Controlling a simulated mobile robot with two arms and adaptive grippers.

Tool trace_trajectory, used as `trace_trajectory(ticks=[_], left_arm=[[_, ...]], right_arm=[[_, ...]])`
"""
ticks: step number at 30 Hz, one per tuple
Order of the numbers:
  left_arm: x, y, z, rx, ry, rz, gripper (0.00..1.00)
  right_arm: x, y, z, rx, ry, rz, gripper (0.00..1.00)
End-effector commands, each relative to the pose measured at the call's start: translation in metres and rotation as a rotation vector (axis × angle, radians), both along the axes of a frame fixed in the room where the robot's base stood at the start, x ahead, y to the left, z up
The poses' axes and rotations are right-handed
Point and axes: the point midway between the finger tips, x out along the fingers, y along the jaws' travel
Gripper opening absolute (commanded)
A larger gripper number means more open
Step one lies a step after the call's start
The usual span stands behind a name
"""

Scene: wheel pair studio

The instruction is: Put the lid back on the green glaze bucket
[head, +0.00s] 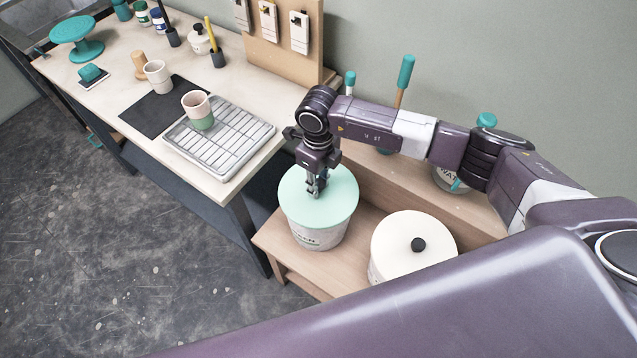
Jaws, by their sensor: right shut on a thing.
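The green glaze bucket (322,238) stands on the low wooden bench, with a pale body and a partly readable label. Its mint green lid (338,207) lies level over the bucket's mouth and covers it. I cannot tell whether the lid is fully seated all around. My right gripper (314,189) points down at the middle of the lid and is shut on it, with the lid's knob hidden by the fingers. My left gripper is not in view.
A second bucket with a cream lid (412,243) and black knob stands close on the right. The wooden bench (290,256) has a raised back step holding another container (452,180). A worktable with a wire rack (218,140) and a cup (198,110) is on the left.

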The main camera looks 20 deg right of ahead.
Motion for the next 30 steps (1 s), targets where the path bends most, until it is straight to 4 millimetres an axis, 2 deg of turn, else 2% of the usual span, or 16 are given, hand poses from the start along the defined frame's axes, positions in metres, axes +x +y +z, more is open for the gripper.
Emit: trace_trajectory(ticks=[30], left_arm=[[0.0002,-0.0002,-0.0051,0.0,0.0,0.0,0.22]], right_arm=[[0.0,-0.0004,-0.0029,0.0,0.0,0.0,0.0]])
